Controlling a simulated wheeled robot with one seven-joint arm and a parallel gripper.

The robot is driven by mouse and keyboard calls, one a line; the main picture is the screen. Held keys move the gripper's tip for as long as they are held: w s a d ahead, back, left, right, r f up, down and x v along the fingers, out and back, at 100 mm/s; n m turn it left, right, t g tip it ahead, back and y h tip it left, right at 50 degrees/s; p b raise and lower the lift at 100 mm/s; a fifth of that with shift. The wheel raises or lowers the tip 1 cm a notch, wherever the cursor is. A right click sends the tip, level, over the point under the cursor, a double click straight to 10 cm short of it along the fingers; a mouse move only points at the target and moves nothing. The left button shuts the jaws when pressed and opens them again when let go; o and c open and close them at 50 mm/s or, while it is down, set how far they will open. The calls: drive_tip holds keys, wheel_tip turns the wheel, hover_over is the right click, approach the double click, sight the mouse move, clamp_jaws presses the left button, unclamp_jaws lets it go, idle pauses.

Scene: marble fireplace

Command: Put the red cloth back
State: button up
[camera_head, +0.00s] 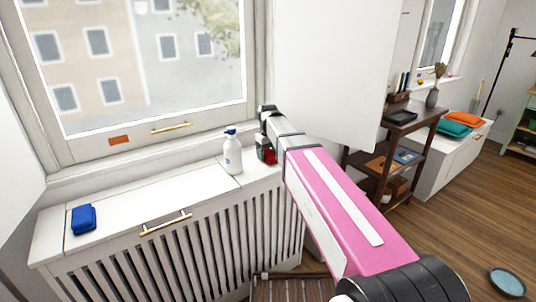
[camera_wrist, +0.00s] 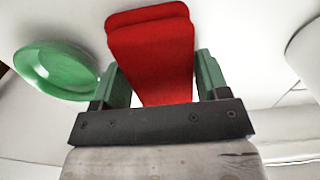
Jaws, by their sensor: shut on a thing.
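The red cloth (camera_wrist: 155,50) is a folded, flat red pad. It sits between the two green fingers of my gripper (camera_wrist: 162,82) in the wrist view, and the gripper is shut on it. In the head view a small red part of the cloth (camera_head: 270,156) shows at the end of my arm, over the right end of the white radiator cover (camera_head: 190,190). My arm hides much of the gripper there. I cannot tell whether the cloth touches the surface below.
A white bottle with a blue top (camera_head: 233,156) stands just left of my gripper. A blue folded cloth (camera_head: 83,218) lies at the cover's left end. A green round dish (camera_wrist: 58,68) lies left of the cloth in the wrist view. A dark wood shelf (camera_head: 408,122) stands right.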

sight(268, 151)
drive_tip(key=shift+f, duration=0.1)
drive_tip(key=o, duration=0.9)
wheel_tip(268, 151, up, 12)
idle(0.3)
